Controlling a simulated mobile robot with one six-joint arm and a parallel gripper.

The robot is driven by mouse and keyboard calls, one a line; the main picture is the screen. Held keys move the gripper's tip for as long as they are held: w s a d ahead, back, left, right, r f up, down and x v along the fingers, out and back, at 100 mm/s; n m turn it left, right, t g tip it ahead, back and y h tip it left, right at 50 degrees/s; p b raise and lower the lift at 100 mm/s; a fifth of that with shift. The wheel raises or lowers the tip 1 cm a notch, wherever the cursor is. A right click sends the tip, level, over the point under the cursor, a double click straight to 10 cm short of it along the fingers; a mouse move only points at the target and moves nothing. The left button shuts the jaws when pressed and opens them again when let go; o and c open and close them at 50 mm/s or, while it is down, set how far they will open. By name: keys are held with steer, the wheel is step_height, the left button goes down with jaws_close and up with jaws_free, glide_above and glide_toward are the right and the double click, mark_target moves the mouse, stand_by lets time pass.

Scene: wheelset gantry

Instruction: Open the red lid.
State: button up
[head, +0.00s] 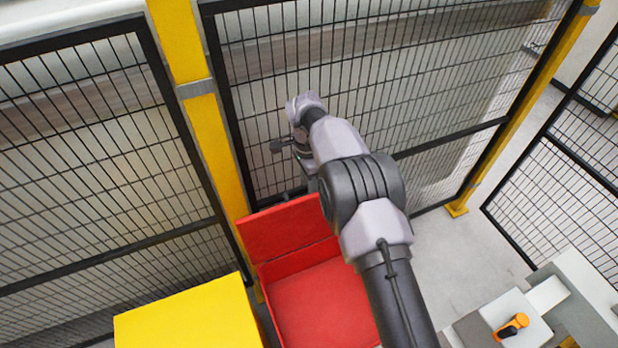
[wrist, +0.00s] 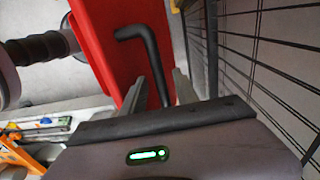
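The red box (head: 325,305) shows in the head view below my arm, with its inside visible. Its red lid (head: 285,232) stands raised at the back, near the fence. In the wrist view the red lid (wrist: 105,30) fills the upper middle, with a bent black handle (wrist: 133,32) on it. My gripper (wrist: 160,75) has its two grey fingers on either side of the handle's straight end. The fingers look apart, with a gap beside the handle.
A mesh fence (head: 330,60) with a yellow post (head: 215,140) stands close behind the lid. A yellow box (head: 190,320) stands left of the red box. A white table with an orange-and-black object (head: 511,326) is at the lower right. Grey floor is free between.

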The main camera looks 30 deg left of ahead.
step_height(320, 180, up, 17)
steer(key=a+p, duration=0.1)
steer(key=p, duration=0.3)
steer(key=shift+w+r, duration=0.15)
steer(key=shift+w, duration=0.25)
